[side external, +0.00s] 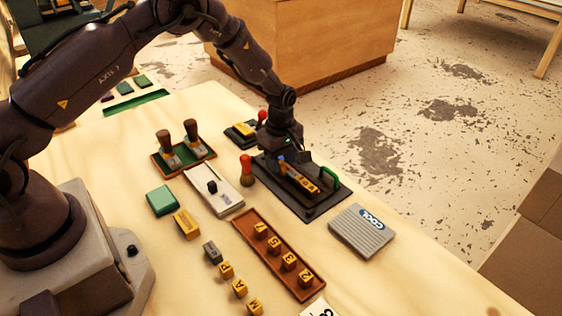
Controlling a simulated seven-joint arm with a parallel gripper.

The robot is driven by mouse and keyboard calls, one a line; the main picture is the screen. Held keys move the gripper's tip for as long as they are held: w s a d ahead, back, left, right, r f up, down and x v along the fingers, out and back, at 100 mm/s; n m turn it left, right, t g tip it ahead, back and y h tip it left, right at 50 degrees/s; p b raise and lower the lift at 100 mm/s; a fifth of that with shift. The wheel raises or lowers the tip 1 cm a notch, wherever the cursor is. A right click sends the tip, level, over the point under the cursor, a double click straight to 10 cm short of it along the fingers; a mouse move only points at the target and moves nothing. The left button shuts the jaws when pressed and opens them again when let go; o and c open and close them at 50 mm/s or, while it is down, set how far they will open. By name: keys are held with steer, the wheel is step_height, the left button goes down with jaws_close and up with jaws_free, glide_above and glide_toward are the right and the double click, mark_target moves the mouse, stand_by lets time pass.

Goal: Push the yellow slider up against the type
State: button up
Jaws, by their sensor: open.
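A black plate (322,208) carries a dark holder with a row of small yellow type blocks (302,180) in it. A small blue part shows at the upper left end of the row, and a green handle (329,178) stands at its right. I cannot clearly pick out the yellow slider from the yellow blocks in the holder. My gripper (284,160) is open, pointing down over the holder's upper left end, and hides part of it. Whether it touches anything there is unclear.
A red-topped handle (246,170) stands close left of the plate. A grey ribbed box (361,231) marked COOL lies to the right. A white slotted box (222,200), a rack with two brown-handled tools (168,150) and a yellow-topped pad (244,129) are nearby.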

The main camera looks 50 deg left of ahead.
mark_target(281, 162)
step_height(281, 162, up, 12)
stand_by(0.4)
steer(key=s+d+r+m+t, duration=0.1)
steer(key=s+r+m+t, duration=0.1)
steer(key=s+r+m, duration=0.7)
steer(key=s+d+r+m+t, duration=0.1)
steer(key=s+r+m+t, duration=0.2)
steer(key=s+r+m, duration=0.6)
steer(key=s+r, duration=0.2)
steer(key=s, duration=0.7)
steer(key=shift+s+d+r+t, duration=0.2)
steer(key=shift+s+t, duration=0.1)
stand_by(0.8)
